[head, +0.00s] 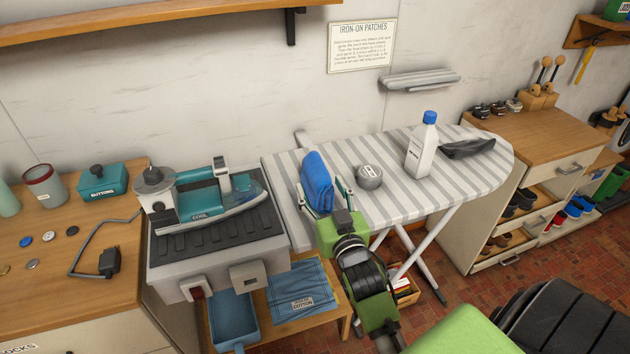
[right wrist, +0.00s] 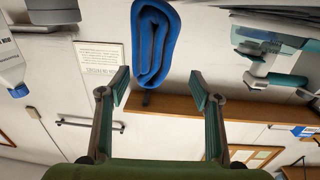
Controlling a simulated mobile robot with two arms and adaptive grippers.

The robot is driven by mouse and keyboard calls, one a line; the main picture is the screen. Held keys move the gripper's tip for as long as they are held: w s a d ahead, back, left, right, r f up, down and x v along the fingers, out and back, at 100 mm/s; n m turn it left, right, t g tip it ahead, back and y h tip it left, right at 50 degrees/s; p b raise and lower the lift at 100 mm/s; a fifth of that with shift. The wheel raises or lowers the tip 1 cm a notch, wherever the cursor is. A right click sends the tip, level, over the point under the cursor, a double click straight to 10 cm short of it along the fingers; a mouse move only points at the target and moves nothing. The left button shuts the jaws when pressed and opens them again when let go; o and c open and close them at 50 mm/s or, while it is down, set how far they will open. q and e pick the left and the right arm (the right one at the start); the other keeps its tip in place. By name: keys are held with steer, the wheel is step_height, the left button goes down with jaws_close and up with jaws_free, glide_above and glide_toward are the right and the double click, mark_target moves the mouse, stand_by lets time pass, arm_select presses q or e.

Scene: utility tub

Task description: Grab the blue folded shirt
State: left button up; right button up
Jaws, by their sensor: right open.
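The blue folded shirt (head: 317,178) stands as a thick upright fold near the left end of the striped ironing board (head: 380,190). In the right wrist view, which is upside down, the blue folded shirt (right wrist: 153,45) shows its rolled end just past my fingertips, roughly centred between them. My right gripper (head: 322,192) is open, with its fingers spread to either side of the shirt's near end in the head view. In the right wrist view my right gripper (right wrist: 158,82) has an empty gap between its fingers. My left gripper is not in view.
A round grey tin (head: 369,177), a white bottle with a blue cap (head: 421,148) and a dark cloth item (head: 467,149) stand right of the shirt. A teal iron (head: 215,197) rests on its station to the left. The wall is close behind.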

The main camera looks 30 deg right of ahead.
mark_target(317, 174)
steer(key=shift+w+d+r, duration=0.15)
steer(key=shift+w+d, duration=0.05)
steer(key=shift+w, duration=0.3)
steer(key=x, duration=0.1)
steer(key=p+x, duration=0.1)
steer(key=x, duration=0.2)
steer(key=shift+w+d+p, duration=0.3)
steer(key=shift+d, duration=0.05)
steer(key=shift+s, duration=0.1)
steer(key=c, duration=1.4)
